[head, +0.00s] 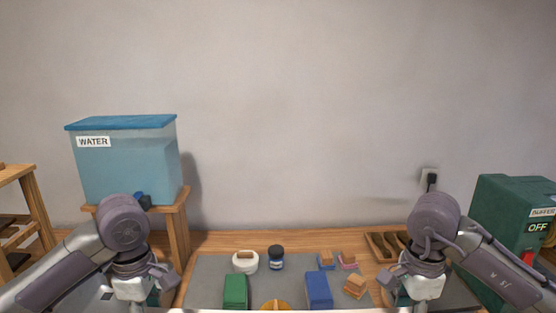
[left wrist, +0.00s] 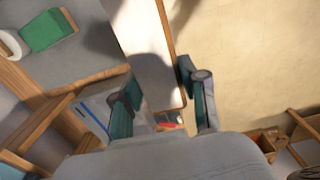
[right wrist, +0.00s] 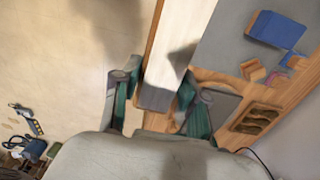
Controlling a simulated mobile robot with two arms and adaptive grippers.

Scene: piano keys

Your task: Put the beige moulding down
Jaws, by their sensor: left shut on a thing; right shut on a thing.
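The beige moulding is a long pale strip with a brown wooden edge. In the left wrist view the moulding (left wrist: 150,70) runs up from between the fingers of my left gripper (left wrist: 158,92). In the right wrist view the moulding (right wrist: 170,60) runs up from between the fingers of my right gripper (right wrist: 155,92). Both grippers are shut on it, near its two ends. Shadows fall across it. It lies along the front side of the grey mat; I cannot tell its height above the bench. The head view hardly shows it, and the fingertips are out of sight there.
On the grey mat (head: 206,270) are a green block (head: 235,290), a blue block (head: 318,289), a white pot (head: 245,262), a dark jar (head: 276,258) and small wooden pieces (head: 355,286). A water tank (head: 125,165) stands left, a green buffer machine (head: 510,225) right.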

